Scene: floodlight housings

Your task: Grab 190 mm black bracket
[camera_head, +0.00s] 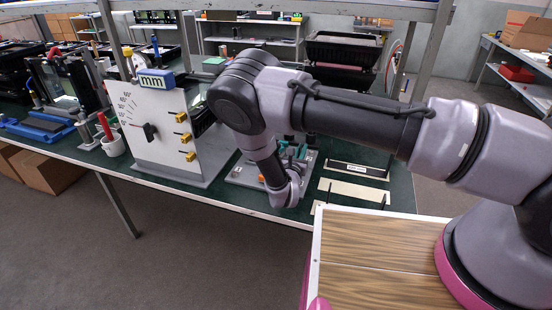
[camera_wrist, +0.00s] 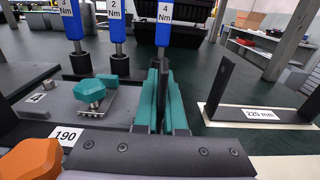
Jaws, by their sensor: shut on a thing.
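In the wrist view, my gripper (camera_wrist: 165,100) has teal fingers closed on both sides of a thin, upright black plate (camera_wrist: 163,68). The plate appears to be part of a black bracket; the rest is hidden, and I cannot read a length on it. A white label reading 190 (camera_wrist: 66,135) is on the fixture left of the fingers. A separate black bracket with a 220 mm label (camera_wrist: 260,115) lies to the right, with an upright end. In the head view, my arm hides most of the gripper over the green bench.
Blue torque drivers (camera_wrist: 115,25) stand just behind the gripper. A teal clamp knob (camera_wrist: 90,90) and an orange knob (camera_wrist: 32,162) are to the left. In the head view, a white dial panel (camera_head: 155,125) stands left of my arm. Pale strips (camera_head: 352,190) lie on the bench (camera_head: 402,190).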

